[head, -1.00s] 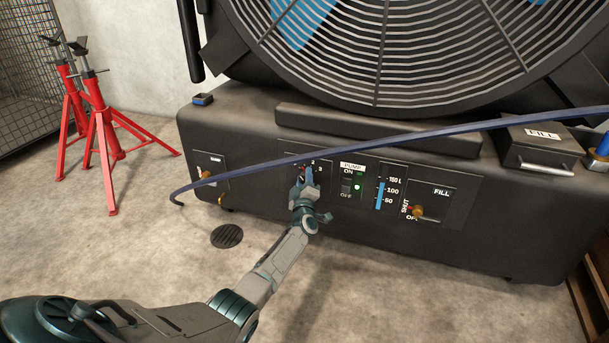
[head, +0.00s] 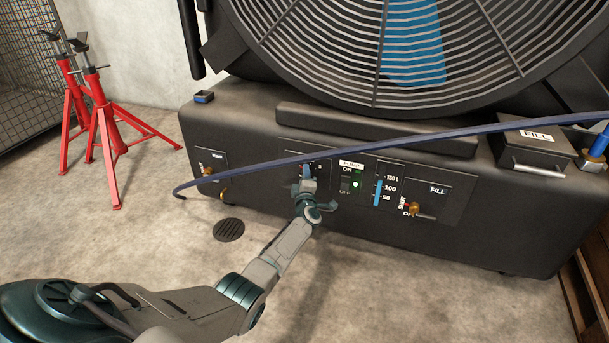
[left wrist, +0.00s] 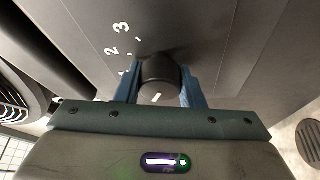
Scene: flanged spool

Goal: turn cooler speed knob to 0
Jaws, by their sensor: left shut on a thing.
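The cooler speed knob (left wrist: 158,70) is a dark round knob with a white mark on its face, seen in the left wrist view. My left gripper (left wrist: 157,88) is shut on it, with one blue finger on each side. The numbers 2 and 3 show on the panel beside the knob, and 1 is partly hidden by a finger. I see no 0 in that view. In the head view my left gripper (head: 307,172) is at the speed panel and covers the knob. My right gripper is not in view.
A dark blue hose (head: 400,140) slants across the cooler's front, just above my gripper. The pump switch (head: 346,184), with a green light, is right of it. A fill valve (head: 415,209) is farther right. Red stands (head: 110,140) are at left.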

